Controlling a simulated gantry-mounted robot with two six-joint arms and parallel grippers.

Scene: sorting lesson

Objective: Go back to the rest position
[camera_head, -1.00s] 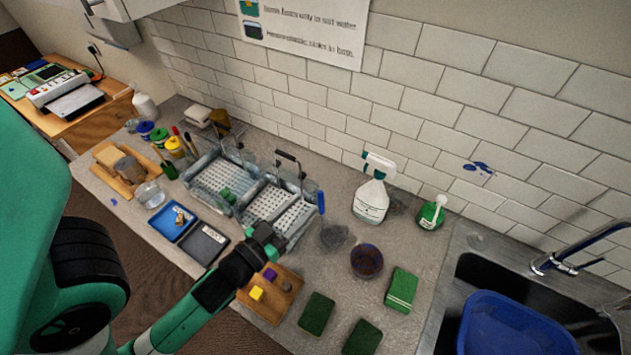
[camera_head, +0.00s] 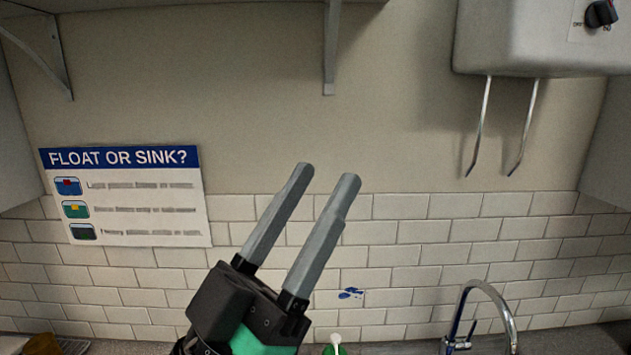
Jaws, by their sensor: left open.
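My left gripper (camera_head: 325,177) is raised in front of the tiled wall, in the middle of the head view. Its two long grey fingers point up and stand apart, with nothing between them. It is clear of the counter. My right gripper is not in view.
A "FLOAT OR SINK?" poster (camera_head: 125,197) hangs on the wall at the left. A grey wall unit (camera_head: 535,40) with two thin pipes is at the upper right. A curved tap (camera_head: 488,290) rises at the lower right. A green bottle (camera_head: 334,349) shows at the bottom edge.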

